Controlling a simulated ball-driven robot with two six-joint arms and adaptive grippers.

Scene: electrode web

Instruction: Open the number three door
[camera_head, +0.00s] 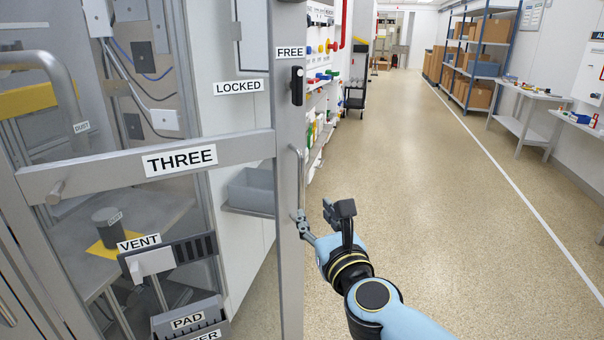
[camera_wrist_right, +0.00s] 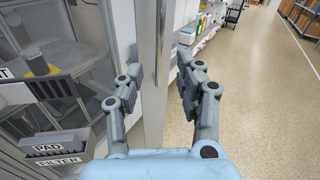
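The number three door is a grey frame with a clear pane and a THREE label (camera_head: 180,160) on its crossbar. Its right upright (camera_head: 288,230) carries a vertical bar handle (camera_head: 301,180), which also shows in the right wrist view (camera_wrist_right: 161,50). A black latch (camera_head: 297,86) sits higher, beside the FREE label (camera_head: 290,52). My right gripper (camera_head: 318,215) is at the handle's lower end. In the right wrist view, its fingers (camera_wrist_right: 158,82) are spread on either side of the upright and handle. Whether they touch cannot be told. My left gripper is out of view.
The VENT lever (camera_head: 150,262) and the PAD bin (camera_head: 188,318) are at lower left. A white panel with a LOCKED label (camera_head: 238,87) stands behind the pane. Shelves line the aisle's left. The floor (camera_head: 450,200) to the right is clear.

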